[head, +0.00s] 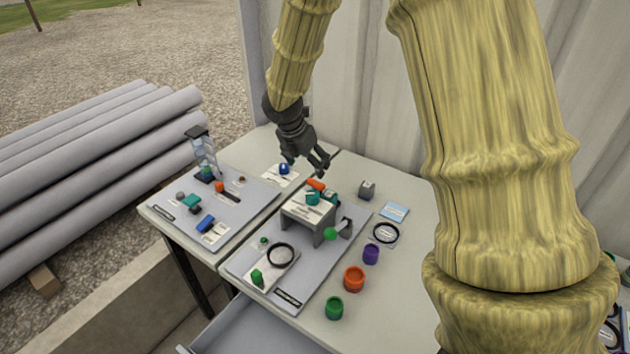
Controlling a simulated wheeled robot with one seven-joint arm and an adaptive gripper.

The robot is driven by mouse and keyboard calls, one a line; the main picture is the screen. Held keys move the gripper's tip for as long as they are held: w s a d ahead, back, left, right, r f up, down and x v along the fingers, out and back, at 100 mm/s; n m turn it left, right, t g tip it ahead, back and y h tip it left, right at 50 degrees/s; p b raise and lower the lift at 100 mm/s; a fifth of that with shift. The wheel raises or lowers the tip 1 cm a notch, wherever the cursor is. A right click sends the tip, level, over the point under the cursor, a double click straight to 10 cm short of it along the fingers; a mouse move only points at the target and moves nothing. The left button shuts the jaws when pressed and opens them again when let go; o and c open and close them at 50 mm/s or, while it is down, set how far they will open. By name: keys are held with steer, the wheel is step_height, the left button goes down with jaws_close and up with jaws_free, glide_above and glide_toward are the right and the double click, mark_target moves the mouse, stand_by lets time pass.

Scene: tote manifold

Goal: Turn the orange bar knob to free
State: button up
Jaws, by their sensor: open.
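The orange bar knob (316,184) shows at the back of the small grey raised stand (308,208) on the right-hand grey board. A teal part (313,197) lies just in front of it and another teal piece is beside it. My gripper (306,170) hangs just above and behind the knob, its dark fingers spread and empty. The fingers look close to the knob, but I cannot tell whether they touch it. The knob's setting and any label by it are too small to read.
The left board (170,205) holds a clear dispenser-like item (201,150) and small coloured parts. Orange (354,279), purple (371,254) and green (334,308) cups stand right of the right board. A black ring (386,233) and grey block (367,190) lie nearby. A wall rises behind.

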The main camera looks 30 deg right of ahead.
mark_target(316, 182)
steer(key=x, duration=1)
steer(key=shift+p, duration=0.3)
steer(key=shift+w, duration=0.1)
steer(key=c, duration=1)
